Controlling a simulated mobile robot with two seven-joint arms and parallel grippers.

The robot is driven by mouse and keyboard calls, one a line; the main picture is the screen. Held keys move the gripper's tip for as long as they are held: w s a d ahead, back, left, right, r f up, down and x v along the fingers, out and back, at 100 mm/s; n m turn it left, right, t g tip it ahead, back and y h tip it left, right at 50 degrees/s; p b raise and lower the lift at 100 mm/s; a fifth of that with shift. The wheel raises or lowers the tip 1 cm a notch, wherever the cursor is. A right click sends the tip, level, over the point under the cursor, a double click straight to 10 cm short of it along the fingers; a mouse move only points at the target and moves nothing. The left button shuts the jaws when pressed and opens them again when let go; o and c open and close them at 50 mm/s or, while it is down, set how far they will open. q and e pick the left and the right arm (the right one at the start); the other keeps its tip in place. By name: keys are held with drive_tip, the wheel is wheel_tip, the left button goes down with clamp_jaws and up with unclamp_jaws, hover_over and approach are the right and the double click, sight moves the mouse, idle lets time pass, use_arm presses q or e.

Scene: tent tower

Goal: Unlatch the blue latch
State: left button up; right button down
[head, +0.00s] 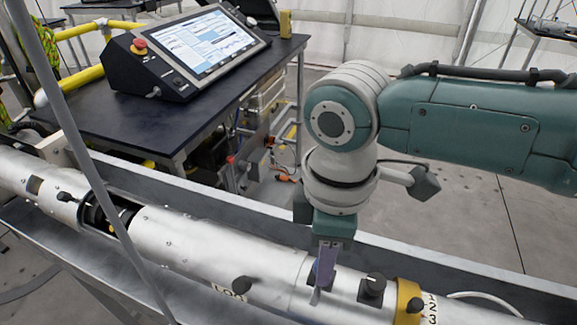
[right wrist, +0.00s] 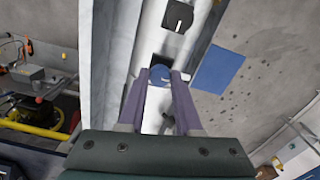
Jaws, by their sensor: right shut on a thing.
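My right gripper (head: 322,280) points down onto the silver tube (head: 215,250) from above. In the right wrist view its two purple fingers (right wrist: 158,85) are shut on the blue latch (right wrist: 160,73), a small rounded blue piece between the fingertips on the tube. In the head view the fingers largely hide the latch, so I cannot tell its turn there. A black latch (head: 372,288) stands on the tube just right of the gripper. My left gripper is not in view.
The tube lies in a grey metal trough (head: 440,270) with raised walls. A gold band (head: 408,300) circles the tube at right. A thin grey pole (head: 75,135) crosses the left. Behind stands a dark table (head: 125,110) with a control panel (head: 200,45).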

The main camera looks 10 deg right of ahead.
idle(0.3)
drive_tip(key=c, duration=0.6)
unclamp_jaws()
wheel_tip(320, 180, up, 10)
